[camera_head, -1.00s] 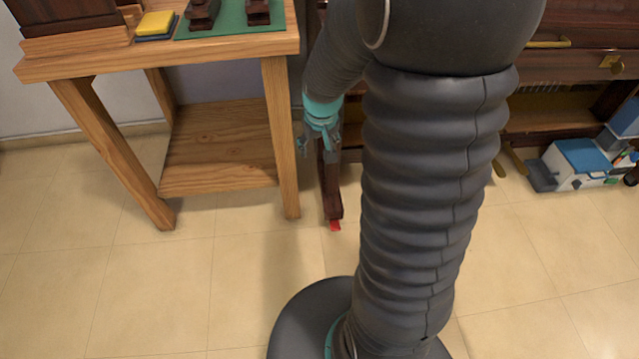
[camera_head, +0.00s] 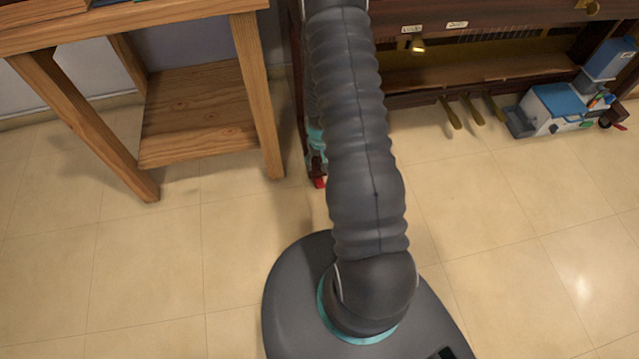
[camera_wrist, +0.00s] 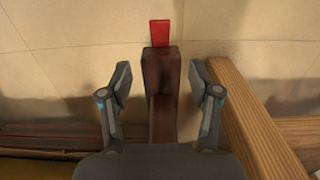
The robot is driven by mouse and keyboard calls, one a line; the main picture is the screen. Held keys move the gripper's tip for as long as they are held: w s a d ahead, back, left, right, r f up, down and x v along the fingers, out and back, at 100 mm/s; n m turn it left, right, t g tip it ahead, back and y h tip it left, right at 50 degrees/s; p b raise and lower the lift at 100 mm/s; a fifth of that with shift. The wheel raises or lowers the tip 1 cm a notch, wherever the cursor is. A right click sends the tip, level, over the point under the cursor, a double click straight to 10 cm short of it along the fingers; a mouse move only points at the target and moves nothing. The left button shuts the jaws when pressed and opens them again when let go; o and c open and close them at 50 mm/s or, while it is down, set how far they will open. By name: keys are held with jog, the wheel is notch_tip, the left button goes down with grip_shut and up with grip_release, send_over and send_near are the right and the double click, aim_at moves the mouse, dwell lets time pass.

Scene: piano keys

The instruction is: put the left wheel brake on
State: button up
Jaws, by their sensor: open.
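The left wheel brake is a small red tab (camera_wrist: 160,32) at the end of the piano's dark brown foot (camera_wrist: 162,75), just above the tiled floor. In the head view the red tab (camera_head: 319,183) shows just left of my arm. My gripper (camera_wrist: 160,86) is open and empty, with one finger on each side of the brown foot. The red tab lies beyond the fingertips, apart from them. In the head view my gripper (camera_head: 316,150) is mostly hidden behind my arm. The tab looks raised at a slant; its exact angle is hard to tell.
A wooden table (camera_head: 206,104) stands close on the left, its leg near my gripper. The piano (camera_head: 480,35) stands behind, with several brass pedals (camera_head: 468,108). A blue and white box (camera_head: 560,105) is at right. The front floor is clear.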

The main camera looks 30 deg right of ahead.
aim_at(320, 185)
notch_tip(320, 185, down, 14)
jog(key=shift+r, duration=0.1)
dwell(0.5)
jog(key=c, duration=1.2)
